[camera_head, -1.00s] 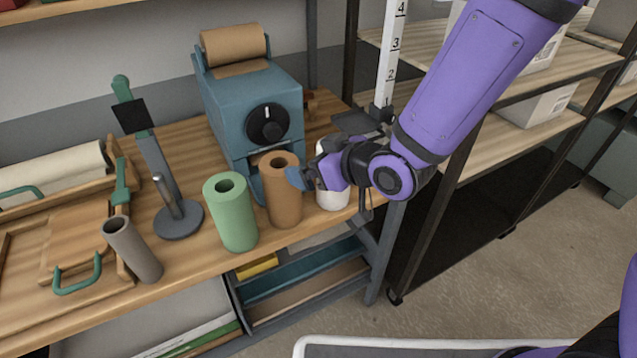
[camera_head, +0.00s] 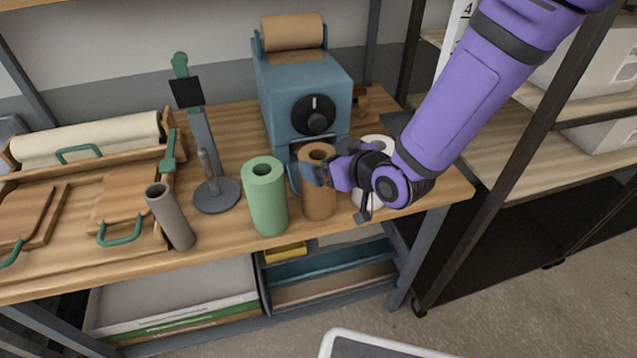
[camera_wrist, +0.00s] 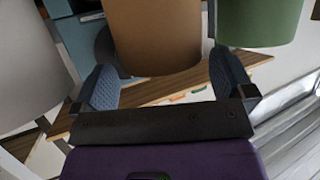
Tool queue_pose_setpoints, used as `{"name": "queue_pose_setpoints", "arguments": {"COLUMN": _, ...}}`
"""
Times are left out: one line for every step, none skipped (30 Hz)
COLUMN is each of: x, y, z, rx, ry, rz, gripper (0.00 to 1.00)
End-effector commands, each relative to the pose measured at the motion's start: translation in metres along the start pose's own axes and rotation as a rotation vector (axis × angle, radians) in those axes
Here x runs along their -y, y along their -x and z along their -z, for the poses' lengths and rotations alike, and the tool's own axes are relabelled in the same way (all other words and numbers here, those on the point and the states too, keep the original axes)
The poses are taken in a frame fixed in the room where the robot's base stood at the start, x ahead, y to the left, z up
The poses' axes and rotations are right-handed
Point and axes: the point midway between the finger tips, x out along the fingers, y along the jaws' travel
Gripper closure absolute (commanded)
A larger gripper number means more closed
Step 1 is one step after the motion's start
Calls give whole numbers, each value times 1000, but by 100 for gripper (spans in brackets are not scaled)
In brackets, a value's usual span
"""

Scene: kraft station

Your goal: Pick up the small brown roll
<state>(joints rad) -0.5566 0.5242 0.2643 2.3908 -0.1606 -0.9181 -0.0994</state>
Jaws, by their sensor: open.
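The small brown roll (camera_head: 318,203) stands upright on the wooden table, between a green roll (camera_head: 266,197) and a white roll (camera_head: 375,144). My gripper (camera_head: 322,172) is open at the right front side of the brown roll, near its upper half, and partly covers it. In the wrist view my two blue fingertips (camera_wrist: 163,72) are spread, with the brown roll (camera_wrist: 152,38) filling the space ahead and between them. I cannot tell whether either finger touches it. The white roll is partly hidden behind my arm.
A blue machine (camera_head: 300,90) with a larger brown roll (camera_head: 291,31) on top stands behind. A grey tube (camera_head: 170,217) and a round-based stand (camera_head: 216,194) are to the left. The table's front edge is close to the rolls. A shelf rack (camera_head: 560,135) stands at right.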

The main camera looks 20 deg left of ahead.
Motion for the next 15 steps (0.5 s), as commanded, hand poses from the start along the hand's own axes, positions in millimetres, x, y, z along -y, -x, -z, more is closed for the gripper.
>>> {"name": "queue_pose_setpoints", "arguments": {"x": 1, "y": -8, "z": 0, "rx": 1, "ry": 0, "rz": 1, "gripper": 0}}
{"name": "queue_pose_setpoints", "arguments": {"x": 2, "y": -13, "z": 1, "rx": 1, "ry": 0, "rz": 1, "gripper": 0}}
{"name": "queue_pose_setpoints", "arguments": {"x": 2, "y": -18, "z": 1, "rx": 1, "ry": 0, "rz": 1, "gripper": 0}}
{"name": "queue_pose_setpoints", "arguments": {"x": 2, "y": -22, "z": 1, "rx": 2, "ry": 0, "rz": 1, "gripper": 0}}
{"name": "queue_pose_setpoints", "arguments": {"x": 2, "y": -25, "z": 1, "rx": 2, "ry": -1, "rz": 1, "gripper": 0}}
{"name": "queue_pose_setpoints", "arguments": {"x": 1, "y": -29, "z": 1, "rx": 1, "ry": -1, "rz": 0, "gripper": 0}}
{"name": "queue_pose_setpoints", "arguments": {"x": 1, "y": -31, "z": 1, "rx": 1, "ry": -1, "rz": 0, "gripper": 0}}
{"name": "queue_pose_setpoints", "arguments": {"x": 1, "y": -32, "z": 1, "rx": 1, "ry": -1, "rz": 0, "gripper": 0}}
{"name": "queue_pose_setpoints", "arguments": {"x": 1, "y": -34, "z": 1, "rx": 1, "ry": -1, "rz": 0, "gripper": 0}}
{"name": "queue_pose_setpoints", "arguments": {"x": 1, "y": -34, "z": 1, "rx": 1, "ry": -1, "rz": 0, "gripper": 0}}
{"name": "queue_pose_setpoints", "arguments": {"x": 1, "y": -35, "z": 1, "rx": 1, "ry": -1, "rz": -1, "gripper": 0}}
{"name": "queue_pose_setpoints", "arguments": {"x": 1, "y": -35, "z": 1, "rx": 1, "ry": -1, "rz": -1, "gripper": 0}}
{"name": "queue_pose_setpoints", "arguments": {"x": 1, "y": -35, "z": 1, "rx": 1, "ry": -1, "rz": -1, "gripper": 0}}
{"name": "queue_pose_setpoints", "arguments": {"x": 1, "y": -35, "z": 1, "rx": 1, "ry": -1, "rz": -1, "gripper": 0}}
{"name": "queue_pose_setpoints", "arguments": {"x": 1, "y": -35, "z": 1, "rx": 1, "ry": -1, "rz": -1, "gripper": 0}}
